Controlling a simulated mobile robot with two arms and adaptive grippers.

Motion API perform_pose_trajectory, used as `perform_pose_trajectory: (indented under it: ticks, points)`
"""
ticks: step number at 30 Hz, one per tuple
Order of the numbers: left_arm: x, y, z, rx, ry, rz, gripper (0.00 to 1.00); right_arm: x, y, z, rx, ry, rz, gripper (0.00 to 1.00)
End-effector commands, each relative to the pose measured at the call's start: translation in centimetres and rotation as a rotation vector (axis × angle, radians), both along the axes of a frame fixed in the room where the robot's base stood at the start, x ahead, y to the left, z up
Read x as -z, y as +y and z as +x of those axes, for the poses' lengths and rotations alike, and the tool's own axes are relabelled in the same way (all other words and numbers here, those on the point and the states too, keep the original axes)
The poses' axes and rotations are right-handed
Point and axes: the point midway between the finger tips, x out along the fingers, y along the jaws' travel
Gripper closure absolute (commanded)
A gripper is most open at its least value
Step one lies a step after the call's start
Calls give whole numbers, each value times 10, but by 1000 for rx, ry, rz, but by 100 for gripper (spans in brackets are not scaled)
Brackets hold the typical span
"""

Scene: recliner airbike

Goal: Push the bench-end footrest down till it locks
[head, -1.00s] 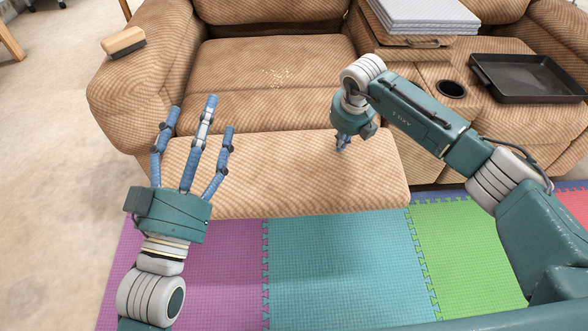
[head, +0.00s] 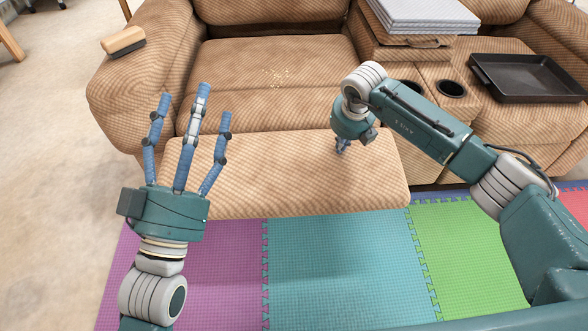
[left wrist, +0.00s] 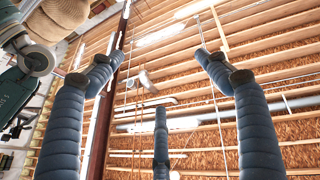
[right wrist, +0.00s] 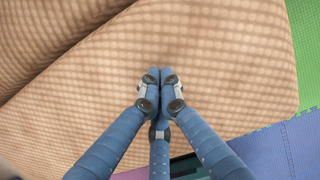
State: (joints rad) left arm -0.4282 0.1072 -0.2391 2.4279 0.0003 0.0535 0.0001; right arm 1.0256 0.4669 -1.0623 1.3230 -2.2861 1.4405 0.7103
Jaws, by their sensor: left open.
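The tan corduroy footrest (head: 275,180) extends from the front of the left seat of a brown recliner sofa and lies roughly flat. My right gripper (head: 342,148) points down at the right part of its top. In the right wrist view, the shut fingers (right wrist: 160,78) are bunched with their tips at or just above the footrest's fabric (right wrist: 215,50); I cannot tell whether they touch. Nothing is between them. My left gripper (head: 198,105) is open and empty, its fingers spread upward in front of the footrest's left part. The left wrist view shows those fingers against rafters.
A brush (head: 123,42) lies on the left armrest. Crumbs (head: 276,77) are on the left seat. Coloured foam mats (head: 335,260) cover the floor in front.

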Motion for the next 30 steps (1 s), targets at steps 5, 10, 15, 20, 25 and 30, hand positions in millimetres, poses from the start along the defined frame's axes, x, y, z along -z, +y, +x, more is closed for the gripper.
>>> perform_pose_trajectory:
  ticks: [5, 10, 15, 20, 25, 30]
  points:
    - [-11, 0, -7, 3, -61, -17, 24, 16, -1, -8, 0, 2, -5, 100]
    - [-19, 1, -12, 5, -105, -30, 24, 21, 0, -11, -2, -5, -4, 100]
    - [-22, 1, -14, 6, -118, -33, 24, 21, 0, -12, -2, -8, -4, 100]
    - [-22, 1, -14, 6, -117, -33, 24, 21, 0, -11, -2, -8, -4, 100]
    - [-23, 1, -16, 6, -129, -37, 24, 23, 0, -12, -2, -11, -4, 100]
    - [-37, 2, -26, 11, -199, -57, 24, 28, -1, -13, 0, -20, -5, 100]
